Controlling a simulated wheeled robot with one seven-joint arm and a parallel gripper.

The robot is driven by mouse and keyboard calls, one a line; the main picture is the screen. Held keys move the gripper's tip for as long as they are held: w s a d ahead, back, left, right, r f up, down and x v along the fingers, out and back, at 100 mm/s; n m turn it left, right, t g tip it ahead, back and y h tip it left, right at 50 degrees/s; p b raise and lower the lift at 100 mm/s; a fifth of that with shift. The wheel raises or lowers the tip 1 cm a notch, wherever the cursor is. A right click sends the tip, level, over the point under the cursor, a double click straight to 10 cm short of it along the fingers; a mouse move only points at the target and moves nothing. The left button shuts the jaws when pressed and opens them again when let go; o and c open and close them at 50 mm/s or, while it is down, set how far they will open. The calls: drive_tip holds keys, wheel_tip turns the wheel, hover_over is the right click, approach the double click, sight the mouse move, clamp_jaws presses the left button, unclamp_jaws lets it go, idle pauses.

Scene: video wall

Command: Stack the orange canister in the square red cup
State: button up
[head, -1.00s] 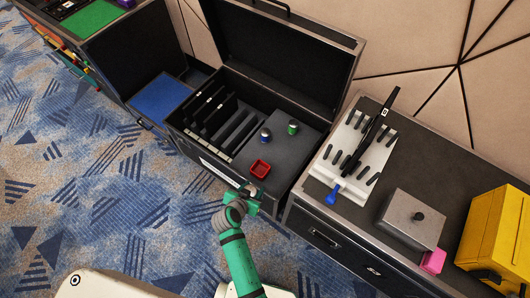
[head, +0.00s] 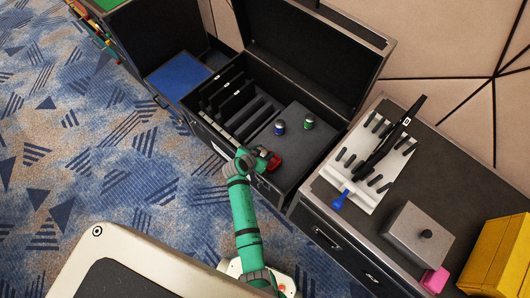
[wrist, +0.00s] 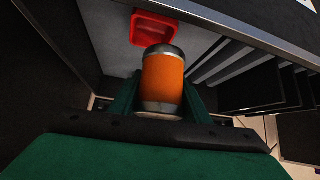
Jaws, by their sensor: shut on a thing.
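The orange canister (wrist: 163,82) has grey metal ends. In the wrist view it stands between the two green fingers of my gripper (wrist: 160,100), which is shut on it. The square red cup (wrist: 158,28) lies just beyond the canister's far end in the wrist view, and the canister overlaps its near edge. In the head view my gripper (head: 261,158) is right beside the red cup (head: 274,163) and partly covers it. I cannot make out the canister in the head view, and the gap between canister and cup is unclear.
The cup sits in an open black case (head: 300,165) with raised walls and a slotted rack (head: 245,110). A blue-and-grey canister (head: 280,127) and a green canister (head: 308,122) stand behind the cup. A white holder (head: 365,175) is on the cabinet to the right.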

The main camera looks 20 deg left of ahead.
drive_tip(key=shift+w+a+f, duration=0.1)
drive_tip(key=shift+w+f, duration=0.3)
drive_tip(key=shift+f, duration=0.55)
drive_tip(key=shift+w+a+f, duration=0.1)
drive_tip(key=shift+w+f, duration=0.25)
drive_tip(key=shift+f, duration=0.6)
drive_tip(key=shift+w+a+f, duration=0.1)
drive_tip(key=shift+w+f, duration=0.3)
drive_tip(key=shift+f, duration=0.55)
drive_tip(key=shift+f, duration=0.55)
drive_tip(key=o, duration=1.2)
drive_tip(key=shift+r, duration=0.1)
